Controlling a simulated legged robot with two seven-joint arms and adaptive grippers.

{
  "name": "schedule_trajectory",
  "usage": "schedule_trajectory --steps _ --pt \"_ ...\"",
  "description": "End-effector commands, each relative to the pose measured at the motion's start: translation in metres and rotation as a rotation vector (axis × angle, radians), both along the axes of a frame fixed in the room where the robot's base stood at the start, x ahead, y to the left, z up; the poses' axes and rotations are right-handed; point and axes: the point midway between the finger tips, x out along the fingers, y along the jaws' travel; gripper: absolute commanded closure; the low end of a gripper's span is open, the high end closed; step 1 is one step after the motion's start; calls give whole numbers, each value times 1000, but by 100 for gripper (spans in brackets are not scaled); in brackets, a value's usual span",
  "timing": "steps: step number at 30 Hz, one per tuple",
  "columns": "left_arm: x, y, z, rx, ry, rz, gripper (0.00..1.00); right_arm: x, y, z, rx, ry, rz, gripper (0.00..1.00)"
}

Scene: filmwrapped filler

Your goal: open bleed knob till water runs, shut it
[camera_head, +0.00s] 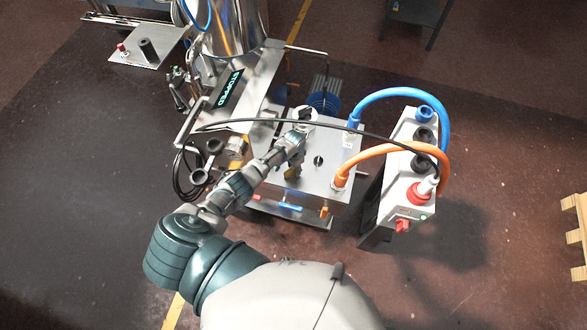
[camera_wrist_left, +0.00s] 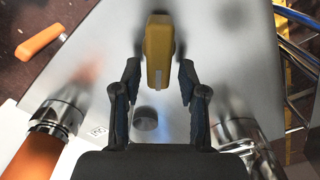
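My left gripper (camera_head: 296,158) reaches over the top of a steel box (camera_head: 335,145) in the head view. In the left wrist view, its two fingers (camera_wrist_left: 159,78) are apart, with a yellow knob or handle (camera_wrist_left: 157,48) in front of and between the tips. A gap shows on each side of the yellow piece. It shows in part below the gripper in the head view (camera_head: 292,173). I cannot tell for certain that it is the bleed knob. A small dark round piece (camera_head: 318,160) sits on the box top. No running water shows. My right gripper is out of view.
A blue hose (camera_head: 400,92) and an orange hose (camera_head: 385,152) arch from the box to a grey unit (camera_head: 398,185) at right. A black cable crosses above the box. A display (camera_head: 228,89) reads STOPPED. Blue (camera_head: 290,207) and orange (camera_head: 323,212) levers sit at the box front.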

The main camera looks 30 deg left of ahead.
Motion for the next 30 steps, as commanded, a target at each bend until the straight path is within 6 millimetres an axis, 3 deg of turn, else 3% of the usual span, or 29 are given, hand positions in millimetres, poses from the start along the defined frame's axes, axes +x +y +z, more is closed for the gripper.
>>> schedule_trajectory --steps 8,13,24,30 --pt "-4 1 -2 1 7 2 52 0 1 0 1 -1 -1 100" --pt "-3 1 9 0 7 1 52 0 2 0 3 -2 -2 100" --pt "-1 1 86 1 5 0 52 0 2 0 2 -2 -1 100" --pt "-1 1 111 0 9 1 52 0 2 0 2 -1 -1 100"
